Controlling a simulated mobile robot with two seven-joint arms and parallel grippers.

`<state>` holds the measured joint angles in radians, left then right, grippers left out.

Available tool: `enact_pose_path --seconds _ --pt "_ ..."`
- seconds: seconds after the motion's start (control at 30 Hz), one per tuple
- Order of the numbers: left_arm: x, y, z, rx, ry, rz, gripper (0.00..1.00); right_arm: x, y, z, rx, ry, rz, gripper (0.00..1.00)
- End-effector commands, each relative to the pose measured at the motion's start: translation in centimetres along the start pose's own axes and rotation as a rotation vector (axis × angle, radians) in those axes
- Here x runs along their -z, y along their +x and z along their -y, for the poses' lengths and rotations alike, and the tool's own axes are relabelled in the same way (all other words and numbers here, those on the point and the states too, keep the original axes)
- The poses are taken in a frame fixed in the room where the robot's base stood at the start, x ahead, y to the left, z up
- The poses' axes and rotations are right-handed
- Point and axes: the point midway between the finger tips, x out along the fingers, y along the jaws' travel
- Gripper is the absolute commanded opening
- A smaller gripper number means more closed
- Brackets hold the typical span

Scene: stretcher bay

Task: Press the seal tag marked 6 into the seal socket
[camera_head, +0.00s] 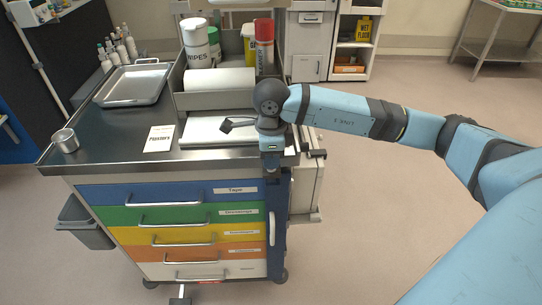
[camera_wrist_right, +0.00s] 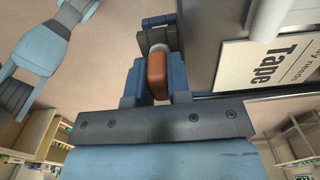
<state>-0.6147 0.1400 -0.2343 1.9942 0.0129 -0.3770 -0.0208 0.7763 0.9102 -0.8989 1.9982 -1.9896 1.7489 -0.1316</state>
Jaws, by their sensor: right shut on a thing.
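My right gripper (camera_head: 270,164) is at the front right corner of the cart, pointing down beside the top drawer's right end. In the right wrist view its blue fingers (camera_wrist_right: 157,82) are shut on a small orange-brown piece (camera_wrist_right: 156,76), probably the seal tag. No number shows on it. A light grey round part (camera_wrist_right: 158,47) is at the piece's far end, against a dark grey bracket-like fitting (camera_wrist_right: 157,36) that may hold the seal socket. I cannot tell whether the piece is seated. In the head view the gripper hides the piece. My left gripper is out of view.
The cart top (camera_head: 105,150) carries a steel tray (camera_head: 134,86), a small metal cup (camera_head: 65,141), a card (camera_head: 159,138) and a wipes tub (camera_head: 196,45). Coloured drawers with handles (camera_head: 168,203) face front. Floor is clear to the right.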

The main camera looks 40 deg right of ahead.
Motion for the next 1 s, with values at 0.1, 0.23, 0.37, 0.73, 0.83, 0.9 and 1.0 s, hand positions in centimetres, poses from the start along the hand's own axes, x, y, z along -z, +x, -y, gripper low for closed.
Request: enact_pose_path --seconds 0.1,0.23,0.37,0.73,0.83,0.9,1.0 --pt "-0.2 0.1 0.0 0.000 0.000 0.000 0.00 0.0 0.2 0.0 0.000 0.000 0.000 0.00" --pt "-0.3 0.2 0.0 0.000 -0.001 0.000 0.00 0.0 0.4 0.0 0.000 0.000 0.000 0.00" --pt "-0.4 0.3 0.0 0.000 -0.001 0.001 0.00 0.0 0.5 0.0 0.000 0.000 0.000 0.00" --pt "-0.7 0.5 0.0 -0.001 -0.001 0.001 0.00 0.0 1.0 0.0 0.000 0.000 0.000 0.00" --pt "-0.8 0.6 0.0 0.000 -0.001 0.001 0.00 0.0 1.1 0.0 0.000 0.000 0.000 0.00" --pt "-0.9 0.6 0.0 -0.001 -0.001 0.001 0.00 0.0 1.2 0.0 0.000 0.000 0.000 0.00" --pt "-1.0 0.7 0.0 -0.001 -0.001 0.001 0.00 0.0 1.3 0.0 0.000 0.000 0.000 0.00"
